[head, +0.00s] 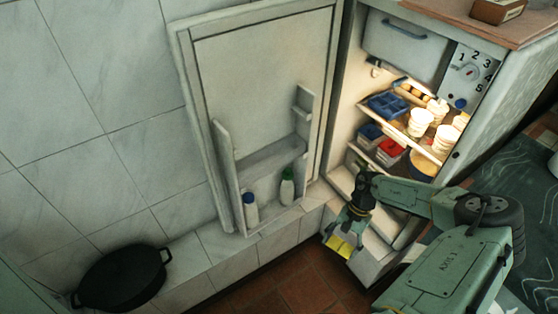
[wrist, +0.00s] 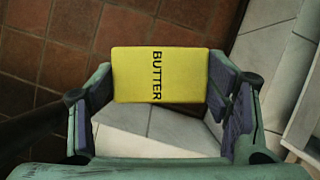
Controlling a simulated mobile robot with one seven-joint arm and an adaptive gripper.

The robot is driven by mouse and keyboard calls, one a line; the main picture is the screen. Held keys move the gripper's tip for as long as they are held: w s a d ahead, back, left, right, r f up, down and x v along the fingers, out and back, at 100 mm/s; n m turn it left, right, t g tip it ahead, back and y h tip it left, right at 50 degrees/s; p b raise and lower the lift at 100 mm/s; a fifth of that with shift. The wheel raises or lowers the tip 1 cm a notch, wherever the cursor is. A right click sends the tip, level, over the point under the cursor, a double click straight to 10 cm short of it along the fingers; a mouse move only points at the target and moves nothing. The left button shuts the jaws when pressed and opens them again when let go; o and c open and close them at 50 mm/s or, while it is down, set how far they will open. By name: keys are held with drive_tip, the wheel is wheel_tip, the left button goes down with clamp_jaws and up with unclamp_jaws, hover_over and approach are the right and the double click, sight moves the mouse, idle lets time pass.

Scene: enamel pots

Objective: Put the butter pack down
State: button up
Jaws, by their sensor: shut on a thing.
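The yellow butter pack (wrist: 185,75), marked BUTTER, is between the two fingers of my gripper (wrist: 160,110) in the wrist view. My gripper is shut on it. In the head view the butter pack (head: 342,246) hangs at the end of my gripper (head: 345,236), in front of the open fridge's lower front. Below the pack the wrist view shows a pale tiled surface and red-brown floor tiles. The gap between pack and surface cannot be judged.
The fridge's open door (head: 265,90) holds two bottles in its shelf. Inside the lit fridge are a blue tray (head: 388,104), several pale tubs (head: 420,121) and a red pack (head: 390,148). A black pan (head: 120,279) sits on the tiled ledge (head: 222,262) at left.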

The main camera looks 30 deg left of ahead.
drive_tip(key=a+r+m+t+y+b, duration=0.3)
drive_tip(key=a+r+m+b, duration=0.2)
drive_tip(key=a+r+m, duration=0.8)
drive_tip(key=s+a+r+m+t+b, duration=0.2)
drive_tip(key=s+a+r+m, duration=0.2)
drive_tip(key=r, duration=0.2)
drive_tip(key=s+a+r+m+t+b, duration=0.1)
drive_tip(key=s+a+r+m+b, duration=0.3)
drive_tip(key=r, duration=0.3)
drive_tip(key=p, duration=0.5)
approach(267, 162)
drive_tip(key=shift+s+a+f, duration=0.5)
drive_tip(key=shift+a+f, duration=0.1)
drive_tip(key=shift+w+a+f, duration=0.15)
drive_tip(key=shift+w, duration=0.25)
drive_tip(key=shift+w+a+f, duration=0.1)
drive_tip(key=shift+w, duration=0.3)
drive_tip(key=shift+c, duration=0.7)
drive_tip(key=shift+f+p, duration=0.45)
drive_tip(key=shift+f, duration=1.3)
drive_tip(key=o, duration=1.6)
drive_tip(key=shift+c, duration=0.2)
drive_tip(key=shift+r, duration=0.1)
